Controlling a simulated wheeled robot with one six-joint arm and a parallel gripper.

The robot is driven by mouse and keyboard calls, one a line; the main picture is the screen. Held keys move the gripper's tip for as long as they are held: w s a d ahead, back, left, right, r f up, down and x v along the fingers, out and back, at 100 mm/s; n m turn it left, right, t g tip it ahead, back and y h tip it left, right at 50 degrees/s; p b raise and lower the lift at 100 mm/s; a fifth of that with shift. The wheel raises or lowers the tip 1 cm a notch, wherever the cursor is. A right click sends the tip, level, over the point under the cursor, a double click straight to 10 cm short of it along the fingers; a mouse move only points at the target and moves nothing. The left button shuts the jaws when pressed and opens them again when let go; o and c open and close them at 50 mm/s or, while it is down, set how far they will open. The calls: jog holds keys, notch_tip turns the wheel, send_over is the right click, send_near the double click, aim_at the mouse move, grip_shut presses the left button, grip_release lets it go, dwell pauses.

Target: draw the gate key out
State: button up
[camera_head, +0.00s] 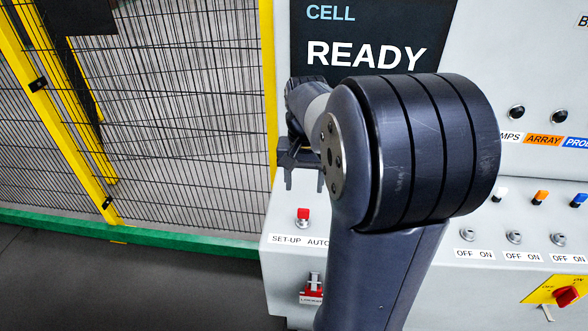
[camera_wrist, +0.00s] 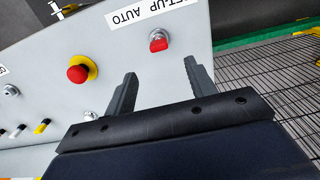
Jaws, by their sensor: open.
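A red key-like knob (camera_head: 303,213) sits in a round switch on the sloped grey panel, above a SET-UP / AUTO label. It also shows in the wrist view (camera_wrist: 158,44), upside down, beyond and roughly between my fingertips. A second red piece (camera_head: 312,292) with a metal part sits lower on the cabinet front; its small label is unreadable. I cannot tell for certain which red piece is the gate key. My gripper (camera_head: 304,186) is open and empty above the SET-UP / AUTO switch. In the wrist view its two fingers (camera_wrist: 161,72) stand apart, touching nothing I can see.
A red push button on a yellow ring (camera_wrist: 82,69) stands beside the switch. A mesh fence (camera_head: 190,110) with yellow posts stands left. My arm hides the panel's middle.

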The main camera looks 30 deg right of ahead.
aim_at(304, 209)
notch_tip(304, 209, down, 10)
jog(key=shift+s+f, duration=0.1)
dwell(0.4)
jog(key=shift+p, duration=0.3)
grip_shut()
dwell(0.4)
